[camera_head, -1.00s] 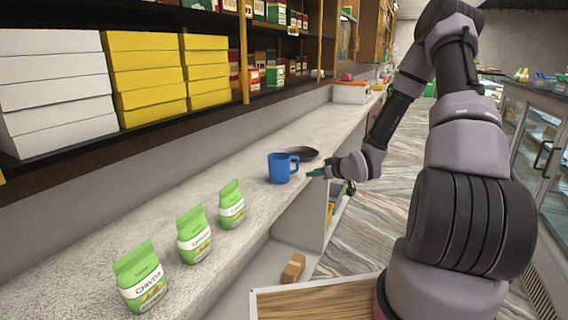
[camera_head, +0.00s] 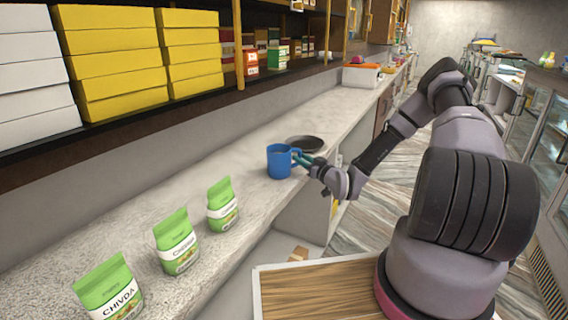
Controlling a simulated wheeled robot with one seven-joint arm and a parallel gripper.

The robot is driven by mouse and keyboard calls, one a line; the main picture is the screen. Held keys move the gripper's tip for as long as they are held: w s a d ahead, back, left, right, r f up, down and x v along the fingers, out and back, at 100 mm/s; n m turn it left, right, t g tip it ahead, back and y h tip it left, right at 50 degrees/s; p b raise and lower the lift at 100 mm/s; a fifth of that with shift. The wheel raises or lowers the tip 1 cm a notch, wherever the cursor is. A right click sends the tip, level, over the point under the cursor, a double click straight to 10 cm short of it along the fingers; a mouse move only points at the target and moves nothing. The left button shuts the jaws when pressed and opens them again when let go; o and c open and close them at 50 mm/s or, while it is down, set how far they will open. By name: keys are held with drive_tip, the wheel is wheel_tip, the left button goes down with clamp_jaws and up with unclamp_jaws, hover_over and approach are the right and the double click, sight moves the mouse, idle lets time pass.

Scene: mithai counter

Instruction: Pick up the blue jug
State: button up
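The blue jug (camera_head: 279,162) stands upright on the stone counter (camera_head: 235,165), its handle on the right side. My gripper (camera_head: 303,158) is at the handle, reaching in from the right over the counter's front edge. Its teal fingers overlap the handle in the picture. At this size I cannot tell whether they are apart, around the handle or closed on it. The jug rests on the counter.
A dark round pan (camera_head: 305,143) lies just behind the jug. Green chivda packets (camera_head: 176,242) stand in a row nearer along the counter. A shelf with yellow boxes (camera_head: 113,62) hangs above. A white and orange box (camera_head: 361,75) stands at the far end.

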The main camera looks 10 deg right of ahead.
drive_tip(key=x, duration=0.5)
drive_tip(key=shift+w+f, duration=0.2)
clamp_jaws()
idle(1.2)
